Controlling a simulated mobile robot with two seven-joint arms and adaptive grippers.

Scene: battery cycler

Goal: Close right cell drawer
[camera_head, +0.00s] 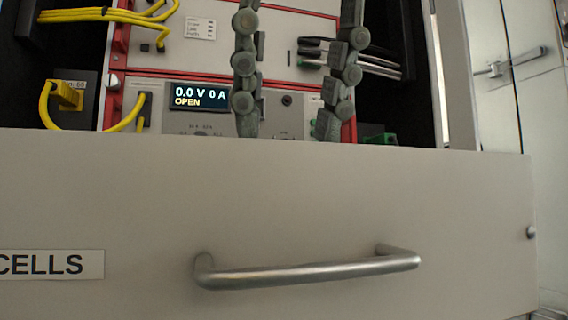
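A wide pale grey drawer front (130,200) with a "CELLS" label (45,265) at its left fills the lower part of the head view. A metal bar handle (310,270) is fixed low on it. The front stands nearer to me than the instruments behind it; the drawer's inside is hidden. My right gripper (287,136) comes down from the top, its two dark grey-green fingers spread apart with nothing between them. The fingers end at the drawer front's top edge; their tips seem hidden behind it. They are well above the handle. My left gripper is not in view.
Behind the drawer front is a red-framed instrument with a display (200,97) reading 0.0 V 0 A OPEN. Yellow cables (115,125) hang at the left and black cables (350,60) at the right. A pale cabinet door with a lever handle (520,62) stands at the far right.

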